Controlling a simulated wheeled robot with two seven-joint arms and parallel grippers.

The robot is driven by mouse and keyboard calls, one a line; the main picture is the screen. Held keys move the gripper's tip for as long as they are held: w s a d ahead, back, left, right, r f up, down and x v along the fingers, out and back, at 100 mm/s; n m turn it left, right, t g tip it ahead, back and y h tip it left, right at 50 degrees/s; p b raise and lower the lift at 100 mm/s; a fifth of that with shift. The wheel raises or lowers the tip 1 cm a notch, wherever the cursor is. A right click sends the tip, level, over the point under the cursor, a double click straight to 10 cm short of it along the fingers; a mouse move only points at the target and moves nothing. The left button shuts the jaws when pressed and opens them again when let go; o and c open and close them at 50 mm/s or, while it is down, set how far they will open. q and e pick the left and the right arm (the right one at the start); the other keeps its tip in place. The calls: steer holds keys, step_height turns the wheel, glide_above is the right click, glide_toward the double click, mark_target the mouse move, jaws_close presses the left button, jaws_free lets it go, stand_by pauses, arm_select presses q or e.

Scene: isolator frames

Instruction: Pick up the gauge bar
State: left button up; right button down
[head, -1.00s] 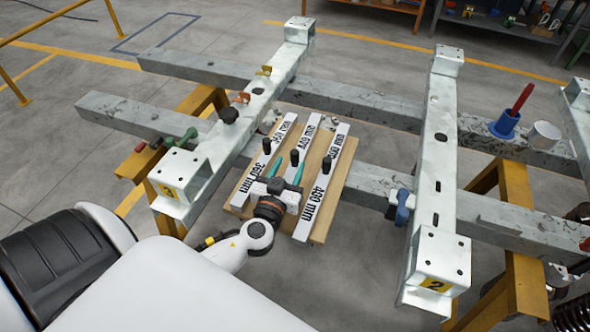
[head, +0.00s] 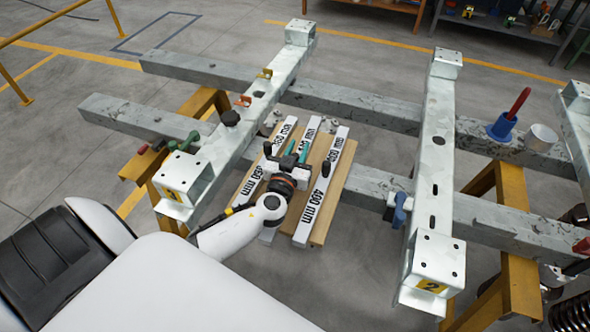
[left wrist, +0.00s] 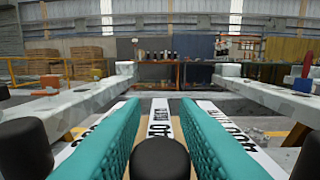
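Three white gauge bars lie side by side on a wooden board (head: 330,213). Each bar carries black lettering. The left bar (head: 254,180) has a black knob (head: 267,148), and the right bar (head: 317,205), marked 400 mm, has another (head: 326,167). The middle bar (head: 312,125) is partly covered by my left gripper (head: 297,150); its number is not clear. In the left wrist view, the teal fingers (left wrist: 160,110) are open, one on each side of the middle bar's black knob (left wrist: 160,158). I cannot tell whether they touch it. My right gripper is not in view.
Pale steel crossbeams stand left (head: 250,115) and right (head: 435,170) of the board, over long grey beams (head: 360,105). Blue (head: 399,210) and green (head: 185,142) clamps sit on the frame. A blue holder (head: 503,126) and a grey cup (head: 541,137) stand at right.

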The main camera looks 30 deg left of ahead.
arm_select(q)
jaws_close()
steer(key=shift+r, duration=0.1)
stand_by(1.0)
